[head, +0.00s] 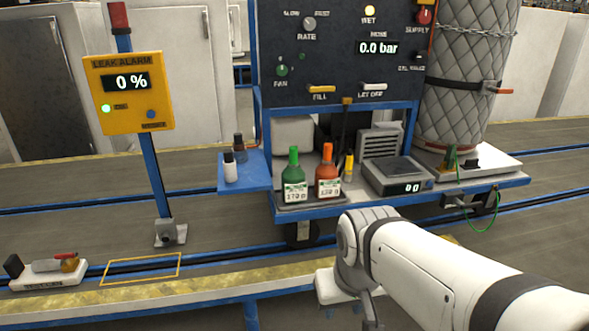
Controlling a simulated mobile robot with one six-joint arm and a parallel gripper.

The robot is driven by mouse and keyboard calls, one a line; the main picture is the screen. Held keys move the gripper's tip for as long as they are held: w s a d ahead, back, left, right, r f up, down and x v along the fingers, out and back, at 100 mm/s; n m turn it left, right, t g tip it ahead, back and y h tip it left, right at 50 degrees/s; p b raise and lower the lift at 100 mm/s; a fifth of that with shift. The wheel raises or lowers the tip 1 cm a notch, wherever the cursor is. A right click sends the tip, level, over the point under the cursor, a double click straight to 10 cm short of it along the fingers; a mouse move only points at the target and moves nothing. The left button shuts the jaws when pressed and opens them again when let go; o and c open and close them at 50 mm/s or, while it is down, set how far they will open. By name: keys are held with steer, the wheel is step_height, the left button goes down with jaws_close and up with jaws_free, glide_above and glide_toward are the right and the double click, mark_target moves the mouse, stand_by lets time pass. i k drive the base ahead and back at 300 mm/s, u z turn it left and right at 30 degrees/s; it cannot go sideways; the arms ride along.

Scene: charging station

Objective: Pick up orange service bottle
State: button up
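The orange service bottle (327,175) stands upright on a small dark tray (310,198) on the blue-edged cart shelf. It has an orange cap and a white label. A green bottle (294,176) stands beside it on the left. My arm reaches in from the lower right, in front of the cart. Part of my gripper (372,312) shows at the bottom, below and to the right of the bottle and apart from it. Its fingertips are not clearly visible, so I cannot tell whether it is open or shut.
A scale (398,177) sits right of the bottles, and a yellow-capped item (349,167) stands just behind. A side shelf (247,174) holds small bottles. The control panel (340,60) rises above. A quilted tank (465,75) is at right, a leak alarm post (152,180) at left.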

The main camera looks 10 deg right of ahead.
mark_target(326, 182)
steer(key=z, duration=0.05)
steer(key=i, duration=1.5)
steer(key=u, duration=0.05)
